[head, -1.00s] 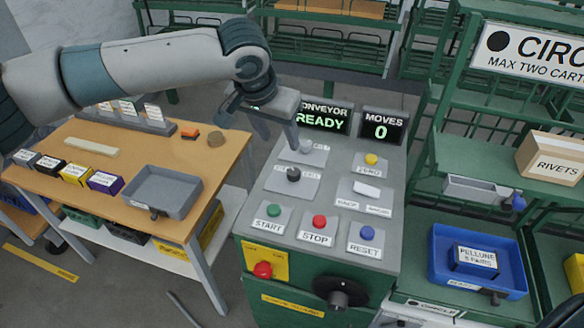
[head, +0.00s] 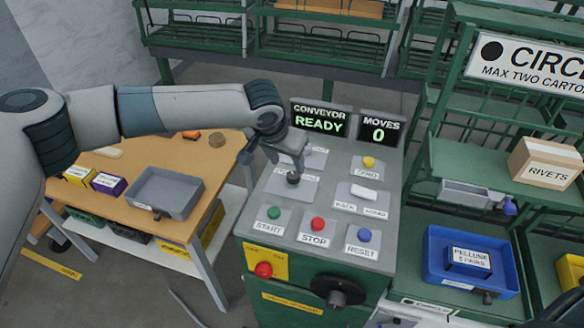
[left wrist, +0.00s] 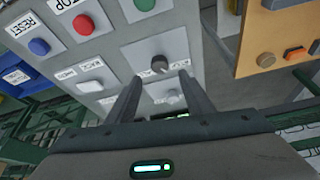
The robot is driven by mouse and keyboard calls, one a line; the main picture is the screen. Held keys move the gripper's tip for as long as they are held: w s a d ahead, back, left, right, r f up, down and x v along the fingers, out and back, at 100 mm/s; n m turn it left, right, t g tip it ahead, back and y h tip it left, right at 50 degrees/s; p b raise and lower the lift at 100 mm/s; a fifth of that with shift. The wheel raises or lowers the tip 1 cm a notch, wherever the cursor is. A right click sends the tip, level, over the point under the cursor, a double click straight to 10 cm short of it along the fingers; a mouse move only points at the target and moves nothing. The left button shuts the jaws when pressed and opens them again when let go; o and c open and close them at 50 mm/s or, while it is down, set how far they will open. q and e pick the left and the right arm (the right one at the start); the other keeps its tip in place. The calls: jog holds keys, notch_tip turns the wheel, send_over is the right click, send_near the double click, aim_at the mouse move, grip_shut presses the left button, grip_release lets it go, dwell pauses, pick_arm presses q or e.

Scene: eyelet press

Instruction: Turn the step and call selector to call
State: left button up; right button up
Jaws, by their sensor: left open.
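My left gripper (head: 291,165) reaches over the console from the left, just above and behind this knob.
Green START (head: 274,212), red STOP (head: 318,223) and blue RESET (head: 364,235) buttons line the console's front. A white rocker (head: 363,192) is to the right. Displays (head: 319,120) read CONVEYOR READY and MOVES 0.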

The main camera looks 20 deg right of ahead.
aim_at(293, 175)
pick_arm(q)
jog(key=p+x, duration=0.2)
jog(key=x, duration=0.5)
jog(key=shift+w+d+f, duration=0.1)
jog(key=shift+d+f, duration=0.05)
jog(key=shift+f, duration=0.1)
jog(key=shift+c, duration=0.2)
jog(key=c, duration=1)
